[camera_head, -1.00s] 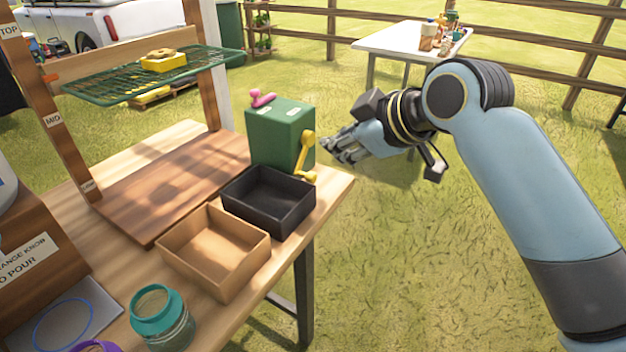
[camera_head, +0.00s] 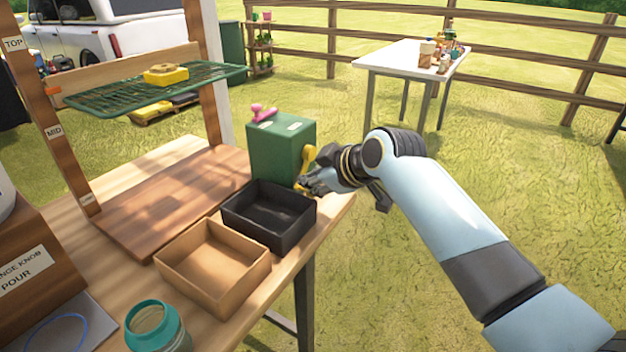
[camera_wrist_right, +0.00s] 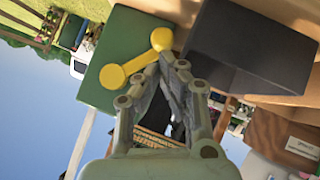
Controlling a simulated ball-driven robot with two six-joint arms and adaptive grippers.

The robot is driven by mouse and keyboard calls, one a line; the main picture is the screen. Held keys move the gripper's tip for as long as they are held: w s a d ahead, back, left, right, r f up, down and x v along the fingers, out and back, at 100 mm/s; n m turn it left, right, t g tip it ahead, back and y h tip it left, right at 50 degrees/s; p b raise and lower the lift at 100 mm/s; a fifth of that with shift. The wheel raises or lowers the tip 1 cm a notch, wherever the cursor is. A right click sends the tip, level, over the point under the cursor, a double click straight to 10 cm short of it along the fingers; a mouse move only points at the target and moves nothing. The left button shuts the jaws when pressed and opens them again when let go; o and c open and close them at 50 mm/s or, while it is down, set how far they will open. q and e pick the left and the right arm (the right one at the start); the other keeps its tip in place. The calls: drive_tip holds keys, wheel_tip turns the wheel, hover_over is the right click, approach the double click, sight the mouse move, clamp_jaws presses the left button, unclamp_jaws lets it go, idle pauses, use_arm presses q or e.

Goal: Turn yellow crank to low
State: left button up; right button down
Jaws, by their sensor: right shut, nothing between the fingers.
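The green box (camera_head: 280,148) stands at the back right of the wooden bench, with a yellow crank (camera_head: 309,155) on its right side. The crank's upper end shows in the head view; my right gripper (camera_head: 303,186) covers part of its lower end. In the right wrist view the whole crank (camera_wrist_right: 135,60) lies across the green face, with a round end at each side. My right gripper's fingertips (camera_wrist_right: 172,66) are shut and empty, close beside the crank's end nearer the black tray. I cannot tell whether they touch it. My left gripper is not in view.
A black tray (camera_head: 233,211) sits right in front of the green box, with a brown tray (camera_head: 165,262) nearer. A pink crank (camera_head: 262,113) is on top of the box. A teal-rimmed jar (camera_head: 153,322) stands at the front. Right of the bench is open grass.

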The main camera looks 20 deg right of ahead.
drive_tip(key=shift+f+n+t+h, duration=0.3)
drive_tip(key=shift+f, duration=0.15)
drive_tip(key=shift+d, duration=0.1)
drive_tip(key=shift+r, duration=0.1)
